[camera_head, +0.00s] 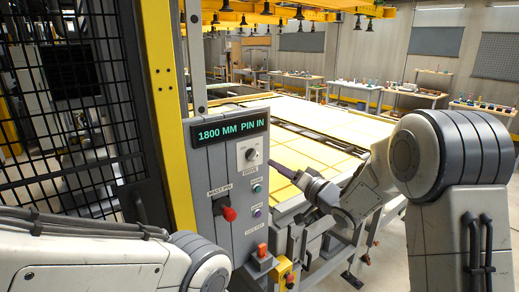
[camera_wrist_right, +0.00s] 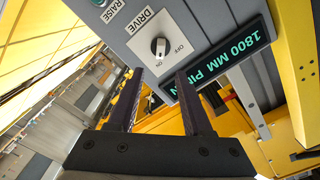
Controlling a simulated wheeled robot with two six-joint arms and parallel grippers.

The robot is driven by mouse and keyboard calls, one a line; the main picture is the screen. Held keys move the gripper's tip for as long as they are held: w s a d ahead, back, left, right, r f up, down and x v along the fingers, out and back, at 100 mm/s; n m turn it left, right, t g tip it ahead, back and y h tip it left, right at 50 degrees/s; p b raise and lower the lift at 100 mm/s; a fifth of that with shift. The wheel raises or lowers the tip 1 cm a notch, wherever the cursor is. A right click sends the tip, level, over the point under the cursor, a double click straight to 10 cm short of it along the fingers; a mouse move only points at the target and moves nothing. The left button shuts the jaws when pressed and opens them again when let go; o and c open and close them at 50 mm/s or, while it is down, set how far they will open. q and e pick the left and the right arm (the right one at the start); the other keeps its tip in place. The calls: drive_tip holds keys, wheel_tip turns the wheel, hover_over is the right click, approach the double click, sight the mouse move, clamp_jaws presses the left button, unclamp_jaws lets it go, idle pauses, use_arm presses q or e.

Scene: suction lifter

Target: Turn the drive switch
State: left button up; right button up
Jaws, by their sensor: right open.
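The drive switch (camera_head: 251,154) is a small round knob on a white plate with the label DRIVE, high on the grey control panel (camera_head: 217,160). In the right wrist view the knob (camera_wrist_right: 159,47) lies just beyond the fingertips, roughly between their lines. OFF and another mark stand around it. My right gripper (camera_head: 272,167) points at the panel from the right, just short of the knob. Its dark fingers are apart with nothing between them, as the right wrist view (camera_wrist_right: 159,72) shows. My left gripper is not in view.
A display (camera_head: 232,130) above the switch reads 1800 MM PIN IN. A red-knobbed MAST PIN lever (camera_head: 228,213), a green button (camera_head: 257,188) and a purple button (camera_head: 257,212) sit below. A yellow post (camera_head: 168,110) and black mesh fence (camera_head: 75,110) stand left.

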sight(257, 156)
drive_tip(key=p+x, duration=0.4)
drive_tip(key=x, duration=0.5)
drive_tip(key=shift+w+a+r, duration=0.1)
drive_tip(key=shift+w+a+p, duration=0.25)
drive_tip(key=shift+w+p, duration=0.05)
drive_tip(key=shift+p, duration=0.05)
clamp_jaws()
